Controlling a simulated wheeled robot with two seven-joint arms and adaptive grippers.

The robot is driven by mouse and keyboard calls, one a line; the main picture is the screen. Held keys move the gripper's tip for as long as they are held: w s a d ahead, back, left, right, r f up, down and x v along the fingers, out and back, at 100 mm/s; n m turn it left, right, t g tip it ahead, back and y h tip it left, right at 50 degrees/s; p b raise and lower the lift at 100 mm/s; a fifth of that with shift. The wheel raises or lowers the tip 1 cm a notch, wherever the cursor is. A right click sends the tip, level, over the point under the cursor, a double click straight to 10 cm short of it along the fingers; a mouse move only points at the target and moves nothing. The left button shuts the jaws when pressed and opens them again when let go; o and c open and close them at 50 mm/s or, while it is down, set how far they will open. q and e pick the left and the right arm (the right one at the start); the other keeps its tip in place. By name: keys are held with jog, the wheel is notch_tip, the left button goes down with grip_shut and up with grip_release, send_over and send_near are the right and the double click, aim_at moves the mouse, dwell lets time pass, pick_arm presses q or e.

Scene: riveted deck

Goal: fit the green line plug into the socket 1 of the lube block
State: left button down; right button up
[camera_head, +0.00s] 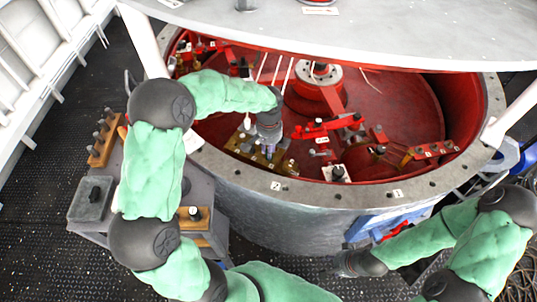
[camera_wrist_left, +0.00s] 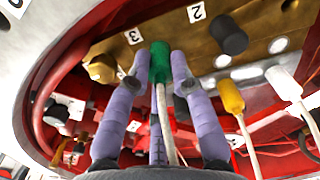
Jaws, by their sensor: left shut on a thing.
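In the left wrist view, my left gripper (camera_wrist_left: 160,65) has its purple fingers shut on the green line plug (camera_wrist_left: 160,60), which trails a white line toward the wrist. The plug overlaps the edge of the brass lube block (camera_wrist_left: 185,48) near label 3; I cannot tell whether they touch. Label 2 is at the top; label 1 is not seen. A black plug (camera_wrist_left: 229,36) stands on the block beside label 2. In the head view my left gripper (camera_head: 268,152) is over the lube block (camera_head: 238,141), partly hiding it. My right gripper (camera_head: 348,263) is low outside the drum, fingers unclear.
A yellow plug (camera_wrist_left: 231,97) and a white plug (camera_wrist_left: 283,83) with lines are right of the green one. The red drum interior (camera_head: 390,105) holds red brackets (camera_head: 330,125). Its grey rim (camera_head: 330,194) runs in front. A cart (camera_head: 90,200) stands at left.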

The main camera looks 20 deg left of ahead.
pick_arm(q)
jog(key=shift+r+p, duration=1.25)
jog(key=shift+r, duration=0.55)
pick_arm(e)
jog(key=shift+r, duration=1.35)
pick_arm(q)
jog(key=shift+r, duration=0.1)
pick_arm(e)
jog(key=shift+r, duration=0.1)
